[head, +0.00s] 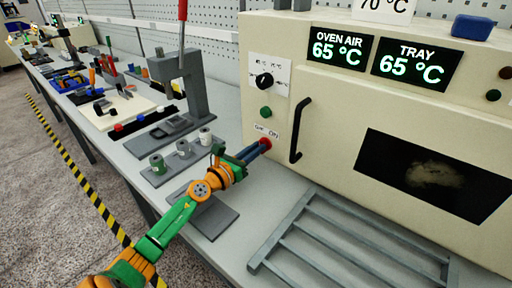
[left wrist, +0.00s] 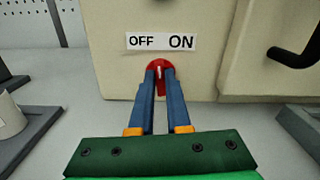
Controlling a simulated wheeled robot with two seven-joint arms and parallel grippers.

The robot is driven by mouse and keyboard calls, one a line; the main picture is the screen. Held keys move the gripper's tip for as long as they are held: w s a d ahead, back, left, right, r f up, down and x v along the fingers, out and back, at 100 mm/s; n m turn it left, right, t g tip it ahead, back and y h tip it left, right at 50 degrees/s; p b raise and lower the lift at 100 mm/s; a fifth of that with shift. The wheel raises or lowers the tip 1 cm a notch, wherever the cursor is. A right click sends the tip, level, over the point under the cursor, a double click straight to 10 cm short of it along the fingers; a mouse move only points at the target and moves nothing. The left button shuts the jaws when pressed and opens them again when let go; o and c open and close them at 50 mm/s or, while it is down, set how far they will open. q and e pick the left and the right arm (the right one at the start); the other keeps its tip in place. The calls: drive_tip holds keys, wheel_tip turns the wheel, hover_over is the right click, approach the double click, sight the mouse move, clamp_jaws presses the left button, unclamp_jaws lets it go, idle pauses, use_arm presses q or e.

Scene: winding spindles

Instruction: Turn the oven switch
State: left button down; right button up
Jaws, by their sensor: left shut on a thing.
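The oven (head: 330,110) is a cream box with two green displays, each reading 65 °C. Its red switch (head: 265,143) sits low on the front panel, under an OFF/ON label. In the left wrist view the red switch (left wrist: 160,66) shows a white mark on top and lies just below the label (left wrist: 161,41). My left gripper (head: 262,147) reaches it from the left. Its two blue fingers (left wrist: 160,80) are shut on the switch, one on each side, and hide part of it. My right gripper is not in view.
A black dial (head: 264,81) and a green button (head: 265,112) are above the switch. A black door handle (head: 300,130) stands out to its right. A grey rack (head: 300,245) lies in front. A lever press (head: 185,85) and small spools (head: 158,164) stand left.

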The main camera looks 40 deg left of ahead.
use_arm(q)
drive_tip(key=n, duration=0.2)
drive_tip(key=n+p, duration=0.1)
drive_tip(key=n, duration=0.2)
drive_tip(key=shift+a+n, duration=0.2)
drive_tip(key=shift+n, duration=0.1)
idle(0.4)
drive_tip(key=c, duration=0.9)
unclamp_jaws()
drive_tip(key=shift+f, duration=0.1)
drive_tip(key=s, duration=0.7)
drive_tip(key=shift+a, duration=0.25)
